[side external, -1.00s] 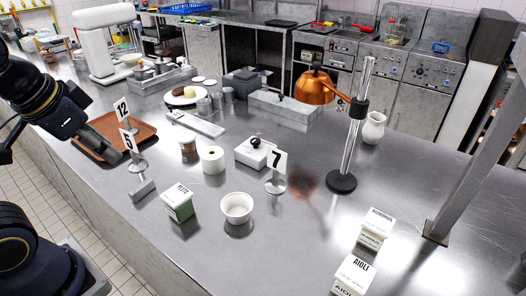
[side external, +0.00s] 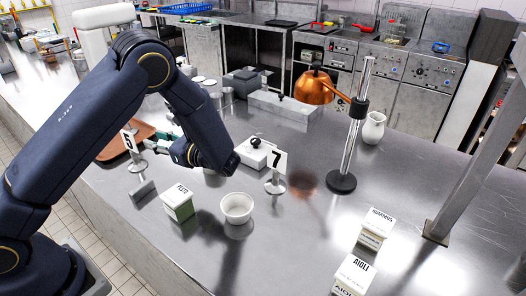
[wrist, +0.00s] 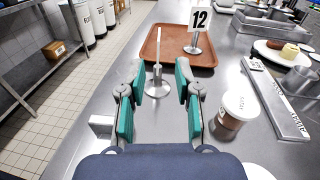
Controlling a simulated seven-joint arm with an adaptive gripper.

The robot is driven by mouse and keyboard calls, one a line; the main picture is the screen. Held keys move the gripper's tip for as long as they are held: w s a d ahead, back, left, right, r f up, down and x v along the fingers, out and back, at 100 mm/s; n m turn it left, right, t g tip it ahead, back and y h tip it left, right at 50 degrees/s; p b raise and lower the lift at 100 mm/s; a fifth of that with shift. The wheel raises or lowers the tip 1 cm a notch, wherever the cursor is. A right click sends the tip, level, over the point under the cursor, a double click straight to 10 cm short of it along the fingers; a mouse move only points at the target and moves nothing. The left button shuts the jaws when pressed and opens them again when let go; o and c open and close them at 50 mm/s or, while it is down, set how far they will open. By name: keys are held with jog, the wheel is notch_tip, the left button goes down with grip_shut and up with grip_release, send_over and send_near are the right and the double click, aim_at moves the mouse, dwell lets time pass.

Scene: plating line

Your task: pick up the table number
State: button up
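Three table numbers on metal stands show. The number 5 (side external: 129,141) stands upright beside the brown tray; in the wrist view its card (wrist: 159,48) is nearly edge-on above its round base (wrist: 160,98). The number 12 (wrist: 199,20) stands at the tray's right part in the wrist view; my arm hides it in the side view. The number 7 (side external: 278,161) stands at mid-counter. My gripper (wrist: 160,82) is open and empty, with its green-padded fingers apart. The number 5 stand appears between them in the wrist view; I cannot tell how far beyond the tips it is.
The brown tray (wrist: 160,60) lies behind the number 5. A lidded tub (wrist: 237,108) and a long metal strip (wrist: 277,106) lie to the right in the wrist view. A white cup (side external: 236,209) and a pesto box (side external: 178,204) stand in front of my arm.

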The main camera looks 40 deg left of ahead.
notch_tip(320, 180, down, 3)
jog(key=m, duration=0.1)
send_over(132, 150)
jog(key=a, duration=0.3)
jog(key=shift+d+r+t+y, duration=0.1)
jog(key=shift+r+t+y, duration=0.15)
jog(key=shift+t+y, duration=0.05)
jog(key=shift+c, duration=0.2)
grip_shut()
dwell(0.4)
